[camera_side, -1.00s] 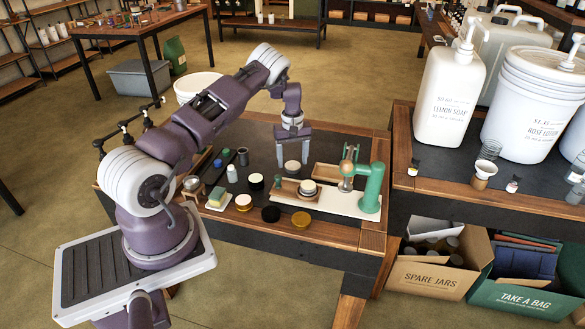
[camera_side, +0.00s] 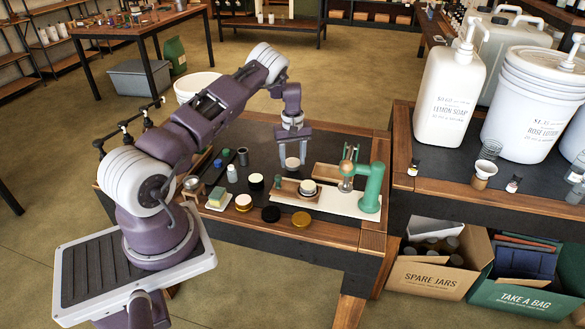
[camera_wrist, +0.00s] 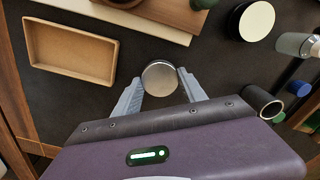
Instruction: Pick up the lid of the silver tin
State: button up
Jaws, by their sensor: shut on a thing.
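The silver tin (camera_wrist: 161,84) shows in the wrist view as a round, shiny, pale metal top between my two fingertips. In the side view the tin (camera_side: 292,163) is small and pale, at the far middle of the dark work mat. My gripper (camera_side: 292,160) points down over it, with one finger on each side. In the wrist view my gripper (camera_wrist: 160,88) is shut on the lid. The seam between lid and tin is too small to see, and I cannot tell whether the lid has parted from the body.
A shallow wooden tray (camera_wrist: 72,52) lies left of the tin in the wrist view. A green pump stand (camera_side: 371,188) on a white board stands to the right in the side view. Several jars and lids (camera_side: 243,203) lie nearer my base.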

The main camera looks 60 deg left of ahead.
aim_at(293, 162)
jog(key=shift+r, duration=2.35)
